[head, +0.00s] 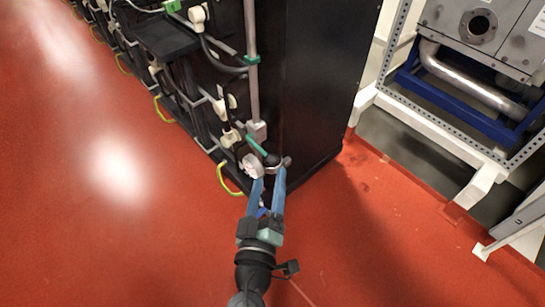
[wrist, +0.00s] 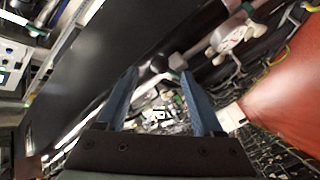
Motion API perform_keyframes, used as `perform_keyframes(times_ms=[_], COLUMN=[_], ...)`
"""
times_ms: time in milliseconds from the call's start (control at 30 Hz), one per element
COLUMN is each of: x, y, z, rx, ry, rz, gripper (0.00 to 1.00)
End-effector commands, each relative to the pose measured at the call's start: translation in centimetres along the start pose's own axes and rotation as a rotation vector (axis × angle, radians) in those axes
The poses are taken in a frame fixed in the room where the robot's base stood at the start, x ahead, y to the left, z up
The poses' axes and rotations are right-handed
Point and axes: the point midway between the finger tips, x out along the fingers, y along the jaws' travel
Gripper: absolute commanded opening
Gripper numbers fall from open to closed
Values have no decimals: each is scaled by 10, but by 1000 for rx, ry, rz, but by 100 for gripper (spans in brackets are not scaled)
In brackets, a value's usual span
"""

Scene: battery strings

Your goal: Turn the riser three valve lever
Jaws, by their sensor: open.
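A grey vertical riser pipe (head: 251,75) with green bands runs down the near corner of the black cabinet in the head view. Near its foot is a short teal lever (head: 257,146) with a dark rounded end beside a metal fitting. No riser number is readable. My gripper (head: 268,178) has blue fingers, open, just below this fitting. In the wrist view my gripper (wrist: 160,76) points at a dark rounded part (wrist: 158,63) and a grey fitting (wrist: 178,62), which lie just beyond the fingertips. I cannot tell whether the fingers touch anything. The teal lever is not clear there.
A black cabinet (head: 315,90) stands close behind the fitting, and a white round part (head: 252,166) sits just left of it. A white frame (head: 425,118) with metal equipment stands at right. The red floor (head: 110,220) is clear at left.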

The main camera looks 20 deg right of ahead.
Motion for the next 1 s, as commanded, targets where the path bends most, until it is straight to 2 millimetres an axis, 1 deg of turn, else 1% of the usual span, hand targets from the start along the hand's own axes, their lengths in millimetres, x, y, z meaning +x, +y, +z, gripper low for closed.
perform_keyframes(times_ms=[33, 100, 200, 300, 400, 500, 767, 867, 1000], x=[12, 25, 40, 52, 59, 62, 63, 63, 63], y=[2, 2, 2, 1, 1, 0, 0, 0, 0], z=[-1, -1, -1, 0, 0, 0, 0, 0, 0], rx=[2, 1, 1, 1, 1, 1, 1, 1, 1], ry=[0, 0, 0, -1, -1, 0, 0, 0, 0], rz=[4, 4, 3, 2, 1, 0, 0, 0, 0], gripper=[69, 69, 69, 69, 69, 69, 69, 52, 27])
